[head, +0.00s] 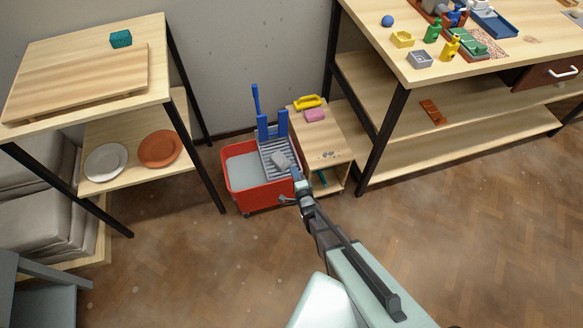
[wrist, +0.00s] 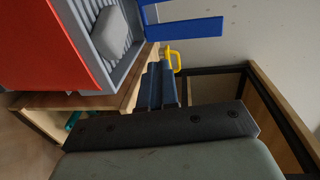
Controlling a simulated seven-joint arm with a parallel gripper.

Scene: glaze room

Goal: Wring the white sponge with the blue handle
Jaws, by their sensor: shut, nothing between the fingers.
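A pale grey-white sponge (head: 281,160) lies on the grey ribbed wringer (head: 272,148) over the red bucket (head: 260,198). It also shows in the wrist view (wrist: 118,34). A blue handle (head: 256,100) stands upright at the back left of the wringer, and two blue plates (head: 283,122) rise at its back. Blue parts show in the wrist view too (wrist: 185,32). My gripper (head: 296,174) is shut and empty just right of the sponge, by the wringer's right edge. Its closed fingers (wrist: 160,82) show apart from the sponge in the wrist view.
A low wooden stand (head: 335,137) is close right of the bucket, with a yellow-handled item (head: 308,102) and a pink sponge (head: 315,115). A shelf with plates (head: 106,162) stands left, and a workbench (head: 455,62) right. The floor (head: 180,265) in front is open.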

